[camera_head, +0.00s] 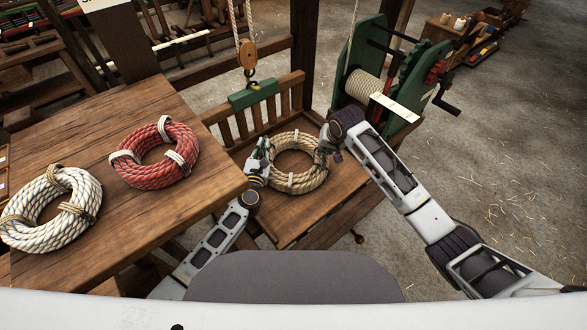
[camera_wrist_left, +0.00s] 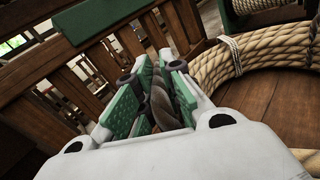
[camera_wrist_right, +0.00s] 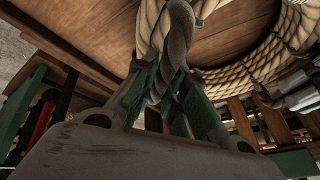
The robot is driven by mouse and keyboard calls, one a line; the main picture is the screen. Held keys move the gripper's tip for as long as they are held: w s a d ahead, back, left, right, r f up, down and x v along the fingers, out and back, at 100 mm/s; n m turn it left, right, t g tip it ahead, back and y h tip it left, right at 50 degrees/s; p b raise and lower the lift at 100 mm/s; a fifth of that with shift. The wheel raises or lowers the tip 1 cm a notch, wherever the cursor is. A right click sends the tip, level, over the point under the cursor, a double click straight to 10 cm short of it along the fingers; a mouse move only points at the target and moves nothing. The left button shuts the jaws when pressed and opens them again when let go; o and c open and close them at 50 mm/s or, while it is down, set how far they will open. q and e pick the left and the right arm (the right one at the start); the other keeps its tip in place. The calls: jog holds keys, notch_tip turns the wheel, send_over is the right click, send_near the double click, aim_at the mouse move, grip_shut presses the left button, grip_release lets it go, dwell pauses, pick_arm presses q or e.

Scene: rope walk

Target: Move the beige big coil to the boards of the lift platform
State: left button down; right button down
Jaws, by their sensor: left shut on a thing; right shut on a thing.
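The beige big coil (camera_head: 295,184) is over the boards of the lift platform (camera_head: 325,208), inside its railing. It looks level and low on the boards; I cannot tell if it touches them everywhere. My left gripper (camera_head: 263,152) is at the coil's left side, shut on a dark twisted rope loop (camera_wrist_left: 160,100). My right gripper (camera_head: 327,148) is at its right side, shut on a similar loop (camera_wrist_right: 180,60) that passes around the coil. The coil also shows in the left wrist view (camera_wrist_left: 265,60) and right wrist view (camera_wrist_right: 265,60).
A wooden table (camera_head: 200,210) at the left holds a red coil (camera_head: 128,160) and a white coil (camera_head: 30,238). A wooden railing (camera_head: 272,112) and a hook block (camera_head: 247,57) stand behind the platform. A green winch (camera_head: 420,75) is at the right.

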aim_at(260, 159)
pick_arm(q)
jog(key=shift+w+a+f+b, duration=0.1)
jog(key=shift+a+f+b, duration=0.15)
jog(key=shift+f+b, duration=0.1)
pick_arm(e)
jog(key=shift+w+d+f, duration=0.1)
jog(key=shift+d+f, duration=0.1)
jog(key=shift+f, duration=0.15)
pick_arm(q)
jog(key=c, duration=1.6)
grip_release()
pick_arm(e)
jog(key=c, duration=1.5)
grip_release()
pick_arm(q)
jog(key=shift+o, duration=0.2)
jog(key=shift+d, duration=0.15)
pick_arm(e)
jog(key=shift+o, duration=0.2)
